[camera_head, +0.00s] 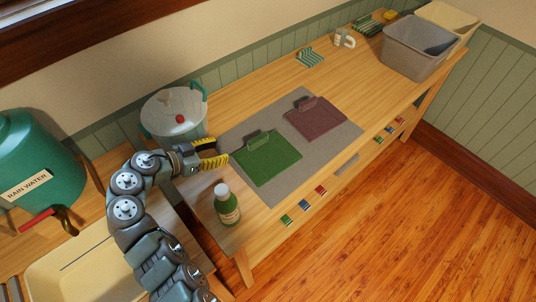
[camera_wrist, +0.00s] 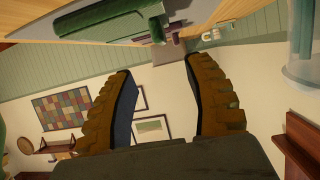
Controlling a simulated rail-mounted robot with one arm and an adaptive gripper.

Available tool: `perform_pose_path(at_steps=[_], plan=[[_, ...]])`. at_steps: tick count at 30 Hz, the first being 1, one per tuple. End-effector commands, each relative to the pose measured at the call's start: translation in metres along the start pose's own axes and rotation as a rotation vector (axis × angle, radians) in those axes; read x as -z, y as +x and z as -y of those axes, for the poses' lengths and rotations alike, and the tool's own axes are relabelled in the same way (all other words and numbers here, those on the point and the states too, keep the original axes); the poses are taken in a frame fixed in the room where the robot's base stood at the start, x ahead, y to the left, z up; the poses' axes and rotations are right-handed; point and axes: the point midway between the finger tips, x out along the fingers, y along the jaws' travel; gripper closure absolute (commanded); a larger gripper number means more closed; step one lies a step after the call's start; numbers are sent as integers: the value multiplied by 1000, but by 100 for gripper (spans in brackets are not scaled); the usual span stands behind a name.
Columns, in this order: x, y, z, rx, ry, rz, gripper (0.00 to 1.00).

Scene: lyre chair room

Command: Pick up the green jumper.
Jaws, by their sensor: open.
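The green flat piece (camera_head: 268,163), which I take for the green jumper, lies on a grey mat with a raised part along its back edge. In the wrist view a green shape (camera_wrist: 110,27), apparently the same piece, shows near the top, seen edge-on. My gripper (camera_head: 224,152) is at its left, near its left corner, with yellow fingers apart and nothing between them. In the wrist view the open fingers (camera_wrist: 158,68) frame only the far wall. I cannot tell how high the gripper is above the table. A similar maroon piece (camera_head: 317,120) lies beyond it.
A lidded pot (camera_head: 174,114) stands close behind my gripper, and a green bottle (camera_head: 227,207) stands in front. A grey tub (camera_head: 412,50) and a white mug (camera_head: 344,38) stand farther off.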

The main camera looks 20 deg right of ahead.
Motion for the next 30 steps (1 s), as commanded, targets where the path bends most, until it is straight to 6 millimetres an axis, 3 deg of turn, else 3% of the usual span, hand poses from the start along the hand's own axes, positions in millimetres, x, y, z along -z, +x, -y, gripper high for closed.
perform_pose_path(at_steps=[15, 30], plan=[[1, 89, 0, -1, -1, -1, 48], [1, 124, -1, 1, -3, 1, 48]])
